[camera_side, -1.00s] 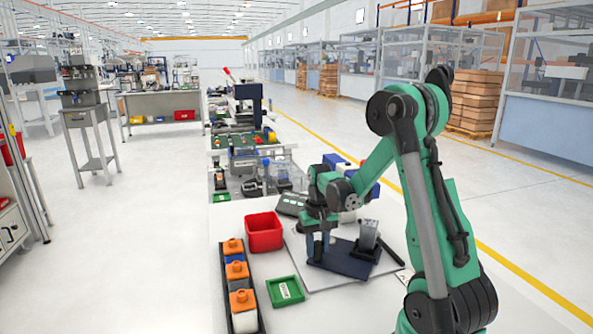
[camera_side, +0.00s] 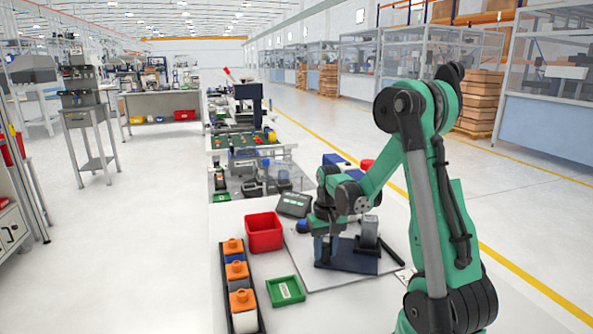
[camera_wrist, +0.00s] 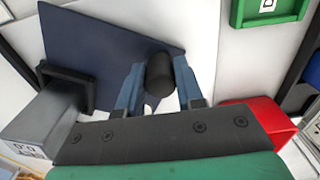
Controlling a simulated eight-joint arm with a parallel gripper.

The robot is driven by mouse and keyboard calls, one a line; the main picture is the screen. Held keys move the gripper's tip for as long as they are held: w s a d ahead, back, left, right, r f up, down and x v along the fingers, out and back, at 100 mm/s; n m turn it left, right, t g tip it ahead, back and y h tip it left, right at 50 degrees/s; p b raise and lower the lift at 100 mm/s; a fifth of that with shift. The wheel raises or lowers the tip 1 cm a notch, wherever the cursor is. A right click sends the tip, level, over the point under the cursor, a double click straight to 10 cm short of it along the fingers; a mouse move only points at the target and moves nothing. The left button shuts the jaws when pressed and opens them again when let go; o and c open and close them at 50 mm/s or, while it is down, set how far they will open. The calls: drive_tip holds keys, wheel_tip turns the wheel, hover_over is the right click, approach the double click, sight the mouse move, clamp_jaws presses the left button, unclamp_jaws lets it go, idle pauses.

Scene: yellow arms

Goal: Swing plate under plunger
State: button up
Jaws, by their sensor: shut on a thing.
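The dark blue plate (camera_side: 346,258) lies on the pale work board around the foot of the grey press post (camera_side: 369,232). It also shows in the wrist view (camera_wrist: 100,50). My gripper (camera_side: 327,255) is down at the plate's left end. In the wrist view my gripper (camera_wrist: 158,85) has its two blue fingers closed on both sides of a black knob (camera_wrist: 159,74) at the plate's edge. The grey block of the press (camera_wrist: 42,120) is at the lower left of that view. The plunger itself cannot be told apart, as my arm covers part of the press.
A red bin (camera_side: 264,232) stands left of the board. A green tray (camera_side: 285,291) lies in front of it. A black rack (camera_side: 238,288) with orange-topped parts is at the far left. A dark panel (camera_side: 294,204) lies behind the board.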

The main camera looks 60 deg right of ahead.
sight(345, 260)
drive_tip(key=shift+s, duration=0.15)
drive_tip(key=shift+s+d, duration=0.45)
drive_tip(key=shift+s, duration=0.35)
drive_tip(key=shift+c, duration=0.2)
drive_tip(key=shift+s+d, duration=0.6)
drive_tip(key=shift+s, duration=0.2)
drive_tip(key=shift+o, duration=0.2)
drive_tip(key=shift+s+d, duration=0.1)
drive_tip(key=shift+s, duration=0.05)
drive_tip(key=o, duration=0.6)
drive_tip(key=shift+s, duration=0.1)
drive_tip(key=shift+o, duration=0.2)
